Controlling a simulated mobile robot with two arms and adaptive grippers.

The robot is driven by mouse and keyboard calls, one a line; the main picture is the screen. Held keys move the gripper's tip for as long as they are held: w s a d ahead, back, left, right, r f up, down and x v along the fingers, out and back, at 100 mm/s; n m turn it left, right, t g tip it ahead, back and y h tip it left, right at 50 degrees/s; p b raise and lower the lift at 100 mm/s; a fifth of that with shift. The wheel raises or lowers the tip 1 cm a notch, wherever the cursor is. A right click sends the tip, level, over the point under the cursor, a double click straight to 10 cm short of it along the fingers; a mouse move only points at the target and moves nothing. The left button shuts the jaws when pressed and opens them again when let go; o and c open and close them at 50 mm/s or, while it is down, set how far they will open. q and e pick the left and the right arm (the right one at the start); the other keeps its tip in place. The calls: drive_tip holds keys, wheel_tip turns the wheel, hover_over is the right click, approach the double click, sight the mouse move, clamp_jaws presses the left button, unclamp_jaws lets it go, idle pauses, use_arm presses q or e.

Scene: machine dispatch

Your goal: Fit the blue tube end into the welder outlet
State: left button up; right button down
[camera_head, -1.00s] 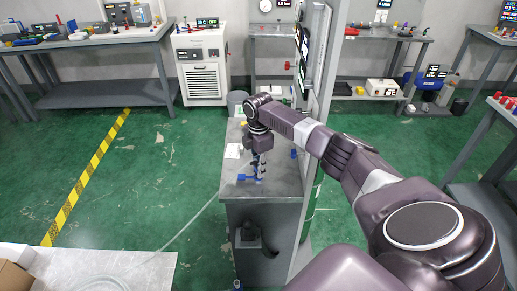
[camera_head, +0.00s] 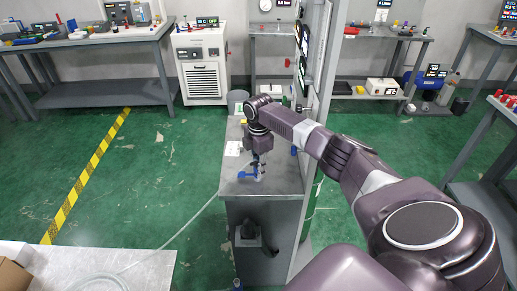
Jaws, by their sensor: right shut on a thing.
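My right gripper (camera_head: 258,166) points down over the front of the grey cabinet top, its fingers shut on a small blue piece (camera_head: 248,175), which looks like the blue tube end. The fingers partly hide it, and it is too small to tell its exact pose. A pale tube (camera_head: 190,228) runs from near the cabinet's front left corner down to the lower left. I cannot make out the welder outlet for certain; a dark fitting (camera_head: 246,234) shows on the cabinet's front face. My left gripper is not in view.
The grey cabinet (camera_head: 235,207) has a tall panel (camera_head: 316,60) along its right side, close to my right arm. A pale table (camera_head: 150,262) is at lower left. Green floor lies free to the left.

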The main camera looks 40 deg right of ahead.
drive_tip(key=shift+s+a+f, duration=0.15)
drive_tip(key=shift+s+f, duration=0.1)
drive_tip(key=shift+f, duration=0.15)
drive_tip(key=c, duration=2.2)
unclamp_jaws()
drive_tip(key=shift+c, duration=0.2)
drive_tip(key=o, duration=0.5)
drive_tip(key=shift+f, duration=0.1)
drive_tip(key=shift+w, duration=0.15)
drive_tip(key=shift+w, duration=0.1)
drive_tip(key=o, duration=0.4)
drive_tip(key=shift+r, duration=0.2)
drive_tip(key=shift+d+r, duration=0.15)
drive_tip(key=shift+d, duration=0.05)
